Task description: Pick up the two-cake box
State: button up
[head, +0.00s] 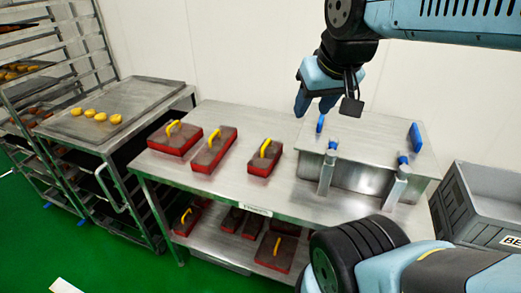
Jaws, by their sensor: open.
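Three red boxes with dark tops and yellow handles stand in a row on the steel table: a left box (164,144), a middle box (203,163) and a right box (258,170). I cannot tell which, if any, is the two-cake box, as no cakes or labels show on them. My gripper (316,110) is open and points down in front of the white wall, right of the boxes and above the back left of a steel machine. It appears empty and touches none of the boxes.
The steel machine (365,135) with blue knobs stands on the table's right side. More red boxes (277,252) lie on the lower shelf. A tray (150,93) with several yellow cakes (89,113) and a rack (50,45) are at left. A grey crate (470,215) is at right.

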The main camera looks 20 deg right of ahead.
jog(key=o, duration=0.3)
jog(key=shift+w+n, duration=0.4)
jog(key=shift+n, duration=0.1)
jog(key=o, duration=0.6)
jog(key=w+f+n+g+h, duration=0.1)
jog(key=w+f+n, duration=0.1)
jog(key=w+n, duration=0.4)
jog(key=shift+w+f+g, duration=0.25)
jog(key=shift+w+g, duration=0.05)
jog(key=shift+w, duration=0.1)
jog(key=shift+o, duration=0.4)
jog(key=w+f+n+h, duration=0.1)
jog(key=w+f+n, duration=0.2)
jog(key=w+n, duration=0.2)
jog(key=shift+w+a+n+g, duration=0.3)
jog(key=shift+a+n+g, duration=0.1)
jog(key=shift+n, duration=0.2)
jog(key=n+g+h, duration=0.1)
jog(key=n+h, duration=0.2)
jog(key=n, duration=1.2)
send_over(267, 149)
jog(key=s+a, duration=0.2)
jog(key=f, duration=2.1)
jog(key=shift+w+a, duration=0.15)
jog(key=shift+w, duration=0.1)
jog(key=shift+a+x, duration=0.15)
jog(key=shift+x, duration=1.1)
jog(key=shift+a+x, duration=0.1)
jog(key=shift+x, duration=1.2)
